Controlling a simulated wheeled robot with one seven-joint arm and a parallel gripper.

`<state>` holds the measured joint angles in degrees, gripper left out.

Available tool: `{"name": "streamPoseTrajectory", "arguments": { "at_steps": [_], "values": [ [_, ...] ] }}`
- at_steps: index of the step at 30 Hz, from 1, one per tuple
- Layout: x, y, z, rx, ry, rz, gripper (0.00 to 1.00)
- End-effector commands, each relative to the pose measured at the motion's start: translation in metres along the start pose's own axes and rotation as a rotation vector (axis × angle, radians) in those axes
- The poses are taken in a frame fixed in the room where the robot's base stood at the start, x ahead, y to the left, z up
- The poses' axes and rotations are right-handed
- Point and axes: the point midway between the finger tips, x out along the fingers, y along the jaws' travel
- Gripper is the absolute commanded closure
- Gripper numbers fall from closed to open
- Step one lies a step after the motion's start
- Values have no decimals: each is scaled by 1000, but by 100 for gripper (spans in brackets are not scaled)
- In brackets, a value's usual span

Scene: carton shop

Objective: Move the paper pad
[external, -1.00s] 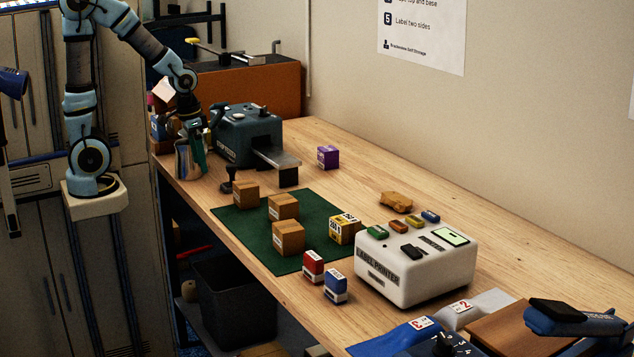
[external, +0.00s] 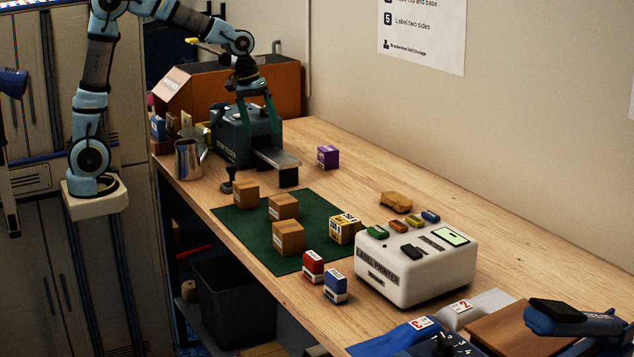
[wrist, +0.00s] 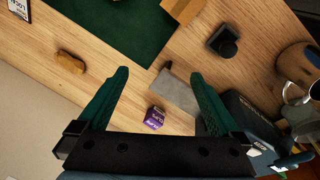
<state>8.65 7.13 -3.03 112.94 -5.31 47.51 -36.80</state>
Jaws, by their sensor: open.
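I cannot pick out a paper pad for certain in either view. My gripper (external: 258,130) is open and empty, pointing down over the dark teal machine (external: 231,138) at the back of the bench. In the wrist view my gripper (wrist: 160,73) has its fingers spread wide. A small purple box (wrist: 154,118) shows between them, lower and apart from them. The same purple box (external: 328,157) stands on the bench right of the machine. The machine's grey plate (wrist: 176,92) also shows between the fingers.
A green mat (external: 250,228) holds several small cartons. A metal jug (external: 188,160) and a black stamp (external: 230,184) stand near the left edge. An orange bin (external: 270,90) is behind the machine. A white label printer (external: 405,272) stands to the right. Wood around the purple box is clear.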

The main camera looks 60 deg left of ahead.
Motion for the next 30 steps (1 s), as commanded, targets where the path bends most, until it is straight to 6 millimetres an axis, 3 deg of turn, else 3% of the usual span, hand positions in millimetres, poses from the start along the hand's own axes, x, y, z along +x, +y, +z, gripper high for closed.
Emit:
{"name": "streamPoseTrajectory", "arguments": {
  "at_steps": [1,6,15,24,30],
  "values": [
    [7,22,-13,-76,-7,19,0],
    [27,94,-50,-390,-44,93,0],
    [70,205,-96,-938,-190,199,0],
    [97,258,-117,-1275,-320,234,0],
    [125,259,-116,-1325,-342,234,0]
  ]
}}
